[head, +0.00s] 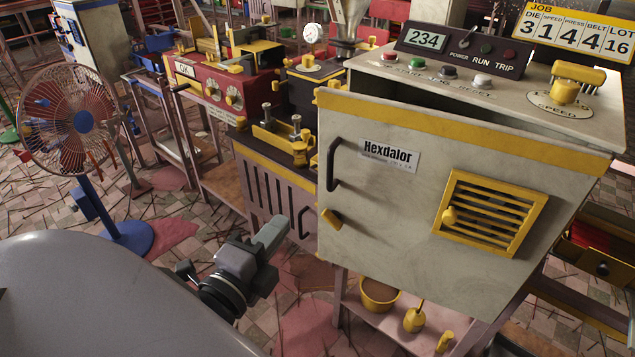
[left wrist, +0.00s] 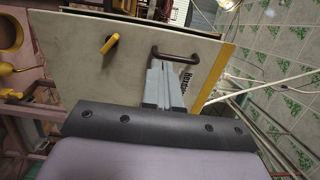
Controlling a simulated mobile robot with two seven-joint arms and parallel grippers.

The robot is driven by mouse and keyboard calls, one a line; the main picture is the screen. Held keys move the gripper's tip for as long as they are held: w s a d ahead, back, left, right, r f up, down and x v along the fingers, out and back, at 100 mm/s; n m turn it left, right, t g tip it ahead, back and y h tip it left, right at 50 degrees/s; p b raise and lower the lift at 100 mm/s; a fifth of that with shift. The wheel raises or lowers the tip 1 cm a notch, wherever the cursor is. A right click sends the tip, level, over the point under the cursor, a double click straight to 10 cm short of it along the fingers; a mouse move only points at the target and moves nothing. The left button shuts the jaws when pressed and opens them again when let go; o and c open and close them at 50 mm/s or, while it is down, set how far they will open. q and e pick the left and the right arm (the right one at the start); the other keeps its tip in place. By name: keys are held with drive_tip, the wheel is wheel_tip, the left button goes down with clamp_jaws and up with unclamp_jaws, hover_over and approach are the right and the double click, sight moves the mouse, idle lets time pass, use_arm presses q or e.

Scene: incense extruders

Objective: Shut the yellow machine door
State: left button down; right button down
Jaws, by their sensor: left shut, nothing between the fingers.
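The machine door (head: 380,240) is a pale grey panel with a yellow band along its top and a "Hexdalor" label. It stands ajar: a dark gap shows between its top edge and the machine's top (head: 530,90). A dark bar handle (head: 333,165) is near its left edge, with a yellow latch knob (head: 331,219) below. My left gripper (head: 273,232) is shut and empty, left of the door's lower left edge. In the left wrist view its fingers (left wrist: 165,72) point at the door face (left wrist: 110,60) near the handle (left wrist: 182,54); contact cannot be told. My right gripper is out of view.
A smaller machine with a slotted front (head: 270,190) stands left of the door. A fan (head: 75,120) on a blue stand is at the left. A yellow bowl (head: 380,293) and scoop (head: 414,318) sit on a low shelf under the door. Sticks litter the floor.

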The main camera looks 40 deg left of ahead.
sight(323, 174)
use_arm(q)
drive_tip(key=w, duration=0.4)
drive_tip(key=w+a, duration=0.1)
drive_tip(key=w, duration=0.3)
drive_tip(key=w+a, duration=0.1)
drive_tip(key=w, duration=0.4)
drive_tip(key=shift+p, duration=0.4)
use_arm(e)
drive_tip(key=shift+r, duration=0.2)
use_arm(q)
drive_tip(key=shift+w, duration=0.1)
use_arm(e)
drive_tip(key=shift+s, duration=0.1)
use_arm(q)
drive_tip(key=w+h, duration=0.1)
drive_tip(key=w+m+p, duration=0.1)
drive_tip(key=w, duration=0.1)
drive_tip(key=shift+w+a+r+h, duration=0.1)
drive_tip(key=shift+w+a+h, duration=0.05)
drive_tip(key=shift+w+h, duration=0.2)
drive_tip(key=shift+w+a+m+h, duration=0.25)
drive_tip(key=shift+w+m+h, duration=0.1)
drive_tip(key=shift+w, duration=0.35)
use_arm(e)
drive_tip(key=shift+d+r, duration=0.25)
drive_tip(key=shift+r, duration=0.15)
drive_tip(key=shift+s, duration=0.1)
